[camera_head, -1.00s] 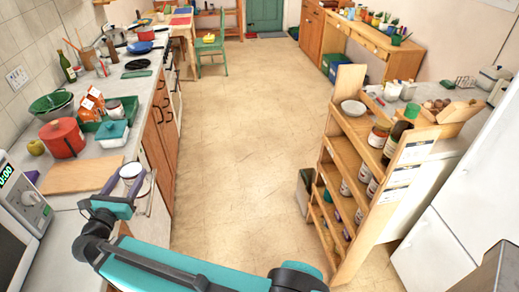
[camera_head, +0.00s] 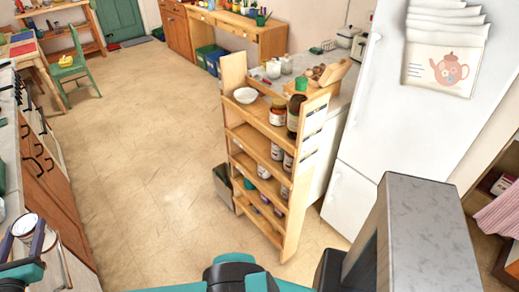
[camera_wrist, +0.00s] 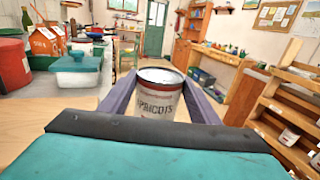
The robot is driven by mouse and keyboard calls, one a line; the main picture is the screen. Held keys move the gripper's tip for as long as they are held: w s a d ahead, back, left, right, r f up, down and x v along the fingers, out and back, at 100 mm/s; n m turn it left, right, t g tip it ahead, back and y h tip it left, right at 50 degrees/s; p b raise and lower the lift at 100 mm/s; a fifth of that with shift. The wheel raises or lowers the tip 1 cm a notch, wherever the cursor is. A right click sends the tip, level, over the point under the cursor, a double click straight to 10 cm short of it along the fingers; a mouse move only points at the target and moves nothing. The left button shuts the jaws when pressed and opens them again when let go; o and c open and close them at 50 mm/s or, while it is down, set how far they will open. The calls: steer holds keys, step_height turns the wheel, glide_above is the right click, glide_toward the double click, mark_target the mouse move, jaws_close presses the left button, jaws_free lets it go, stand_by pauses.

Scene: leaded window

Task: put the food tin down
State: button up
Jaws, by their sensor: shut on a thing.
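The food tin is a metal can with a pale label reading "APRICOTS" (camera_wrist: 157,112). It shows upright in the middle of the wrist view. My gripper (camera_wrist: 155,92) is shut on it, with one dark finger on each side. In the head view the tin (camera_head: 26,224) is at the lower left edge, between the fingers of my gripper (camera_head: 27,236). The lower part of the tin is hidden by my gripper in the wrist view. I cannot tell its exact height above the counter.
A wooden shelf unit (camera_head: 262,139) with jars and a white bowl (camera_head: 246,95) stands mid-floor beside a white fridge (camera_head: 375,120). In the wrist view, a red pot (camera_wrist: 13,66) and teal-lidded dish (camera_wrist: 78,68) stand left. The floor (camera_head: 150,150) is open.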

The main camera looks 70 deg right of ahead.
steer(key=s+d+f+m+g+h+b, duration=0.2)
steer(key=s+d+m+g+b, duration=0.15)
steer(key=d, duration=1.35)
steer(key=s+d+f+m+g+h+b, duration=0.25)
steer(key=d+g, duration=0.25)
steer(key=d, duration=1.3)
steer(key=s+d+f+m+g+y+b, duration=0.1)
steer(key=s+d+g, duration=0.4)
steer(key=s+d, duration=0.6)
steer(key=s+d+f+m+g+y+b, duration=0.1)
steer(key=s+d+f+m+g+b, duration=0.2)
steer(key=s+d, duration=0.9)
steer(key=d+m+g+b, duration=0.2)
steer(key=d, duration=0.3)
steer(key=shift+s+f+b, duration=0.15)
steer(key=shift+f+b, duration=0.05)
steer(key=shift+b, duration=0.15)
steer(key=p+x, duration=0.2)
steer(key=x, duration=1.4)
steer(key=shift+d+f+p, duration=0.2)
steer(key=shift+p, duration=0.2)
